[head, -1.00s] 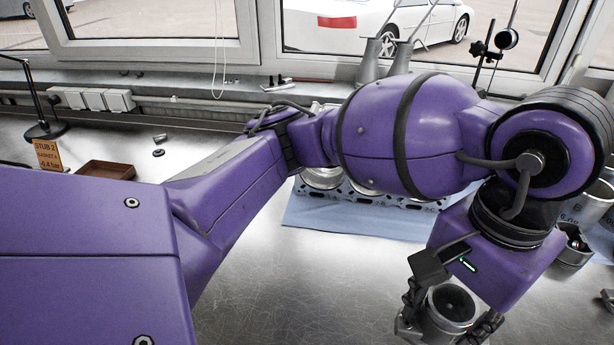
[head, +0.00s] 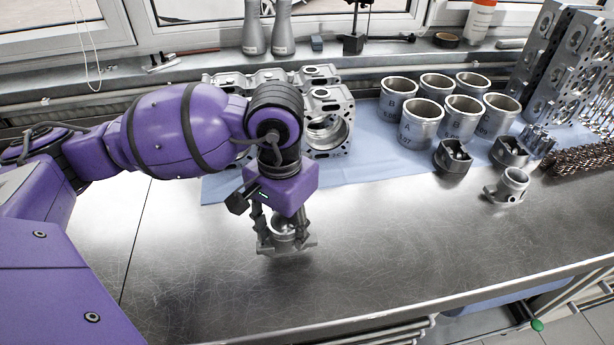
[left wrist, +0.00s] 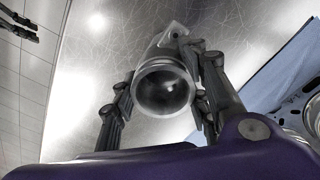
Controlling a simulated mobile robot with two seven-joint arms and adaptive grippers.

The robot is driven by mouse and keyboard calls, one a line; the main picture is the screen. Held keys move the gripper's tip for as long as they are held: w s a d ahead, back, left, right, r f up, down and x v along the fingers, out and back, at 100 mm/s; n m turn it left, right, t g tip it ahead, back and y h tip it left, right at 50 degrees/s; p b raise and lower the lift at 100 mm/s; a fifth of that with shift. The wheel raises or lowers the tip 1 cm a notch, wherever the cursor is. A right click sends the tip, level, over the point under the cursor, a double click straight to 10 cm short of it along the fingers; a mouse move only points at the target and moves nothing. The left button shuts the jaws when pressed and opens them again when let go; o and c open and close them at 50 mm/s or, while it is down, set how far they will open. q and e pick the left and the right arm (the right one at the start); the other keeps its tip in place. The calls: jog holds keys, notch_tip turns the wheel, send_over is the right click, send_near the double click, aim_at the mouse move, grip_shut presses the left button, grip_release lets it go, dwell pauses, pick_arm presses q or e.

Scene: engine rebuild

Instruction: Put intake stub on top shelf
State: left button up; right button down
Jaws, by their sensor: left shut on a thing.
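My left gripper (head: 281,222) is shut on a grey metal intake stub (head: 284,240), a short tube with a flange. It holds the stub over the bare steel bench, in front of the engine block. Whether the stub touches the bench is hard to tell. In the left wrist view the stub's round open mouth (left wrist: 163,88) faces the camera, between the two fingers of the left gripper (left wrist: 165,92). A second, similar stub (head: 512,183) stands on the bench at the right. I cannot make out a top shelf.
The engine block (head: 330,130) stands on a blue mat (head: 372,165). Several lettered cylinder liners (head: 420,125), pistons (head: 453,157) and upright metal plates (head: 545,55) stand at the right. The steel bench front (head: 390,260) is clear. A green-tipped rod (head: 537,325) is below its edge.

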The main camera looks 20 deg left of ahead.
aim_at(284, 239)
pick_arm(q)
jog(key=shift+a+f, duration=0.25)
jog(key=shift+f, duration=1.55)
jog(key=shift+f, duration=0.25)
jog(key=o, duration=1.4)
jog(key=shift+o, duration=0.2)
jog(key=shift+r, duration=0.1)
